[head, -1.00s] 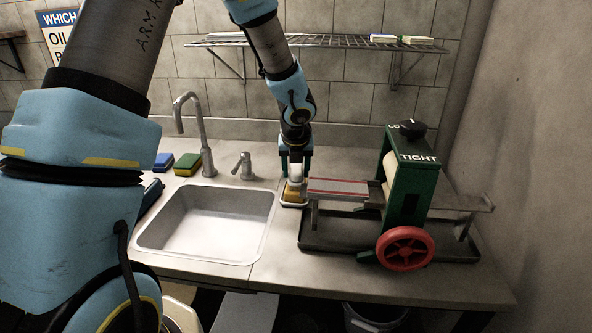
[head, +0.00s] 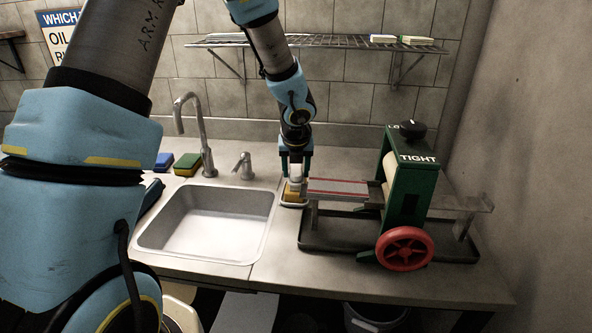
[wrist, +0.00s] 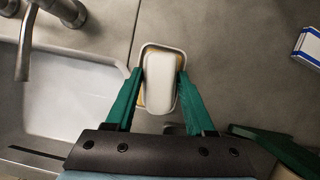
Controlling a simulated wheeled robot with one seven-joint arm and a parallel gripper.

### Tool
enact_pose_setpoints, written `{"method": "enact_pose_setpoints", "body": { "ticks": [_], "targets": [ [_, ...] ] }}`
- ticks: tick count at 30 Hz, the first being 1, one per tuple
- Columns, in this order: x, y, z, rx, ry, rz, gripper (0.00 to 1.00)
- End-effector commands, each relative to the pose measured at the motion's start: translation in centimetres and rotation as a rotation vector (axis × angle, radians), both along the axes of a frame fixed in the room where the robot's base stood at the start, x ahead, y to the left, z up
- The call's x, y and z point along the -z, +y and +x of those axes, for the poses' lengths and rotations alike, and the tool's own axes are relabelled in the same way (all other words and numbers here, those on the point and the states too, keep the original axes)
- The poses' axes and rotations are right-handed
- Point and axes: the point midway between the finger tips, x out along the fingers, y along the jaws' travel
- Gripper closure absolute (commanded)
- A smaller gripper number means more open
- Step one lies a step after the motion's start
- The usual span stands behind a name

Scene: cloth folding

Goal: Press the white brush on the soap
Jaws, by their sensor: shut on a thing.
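My gripper (head: 296,178) points down at the counter beside the sink and is shut on the white brush. In the wrist view the green fingers (wrist: 160,75) grip the long sides of the white brush (wrist: 160,88). The brush lies over the yellow soap (wrist: 143,92), of which only the edges show around it. The soap sits in a small white-rimmed dish (wrist: 150,46). In the head view the brush (head: 296,185) is right at the yellow soap (head: 289,195); whether it is pressed against it I cannot tell.
A green press with a red wheel (head: 405,248) stands in a dark tray (head: 335,242) close to the right. The sink (head: 205,222) and faucet (head: 190,125) are to the left. Sponges (head: 187,162) lie behind the sink. A wire shelf (head: 320,41) hangs above.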

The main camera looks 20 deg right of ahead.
Motion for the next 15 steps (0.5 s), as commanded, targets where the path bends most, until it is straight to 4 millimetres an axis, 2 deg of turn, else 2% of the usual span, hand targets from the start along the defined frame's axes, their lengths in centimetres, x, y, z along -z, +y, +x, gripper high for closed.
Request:
{"method": "enact_pose_setpoints", "body": {
  "ticks": [15],
  "targets": [
    [-3.7, 0.0, 0.0, 0.001, 0.0, 0.002, 0.9]
  ]
}}
